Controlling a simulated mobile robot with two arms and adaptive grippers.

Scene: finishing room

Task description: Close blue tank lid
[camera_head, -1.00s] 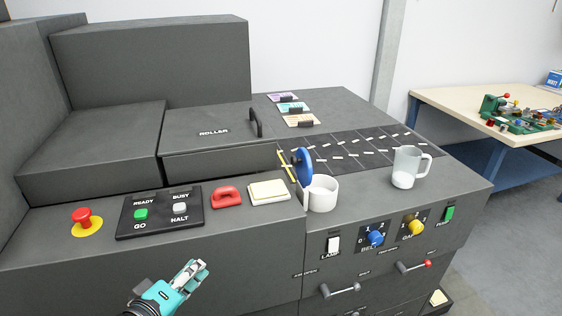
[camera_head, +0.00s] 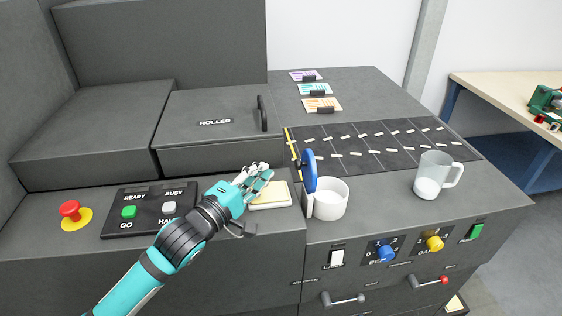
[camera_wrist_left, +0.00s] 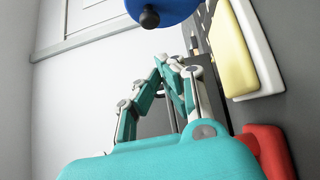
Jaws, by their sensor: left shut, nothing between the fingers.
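The blue lid (camera_head: 309,171) stands upright, open, on the left rim of the white tank (camera_head: 332,199). The lid also shows in the left wrist view (camera_wrist_left: 158,10), at the top edge, with a dark knob facing my gripper. The tank's mouth is uncovered. My left gripper (camera_head: 258,175) is shut and empty, to the left of the lid and apart from it, above the pale yellow pad. Its fingers show in the middle of the left wrist view (camera_wrist_left: 172,68). My right gripper is not in view.
The pale yellow pad (camera_head: 271,200) lies beside the tank; a red object (camera_wrist_left: 268,150) shows in the left wrist view. A clear jug (camera_head: 434,175) stands to the right. The roller cover (camera_head: 205,125) with its handle is behind. Knobs and levers line the front.

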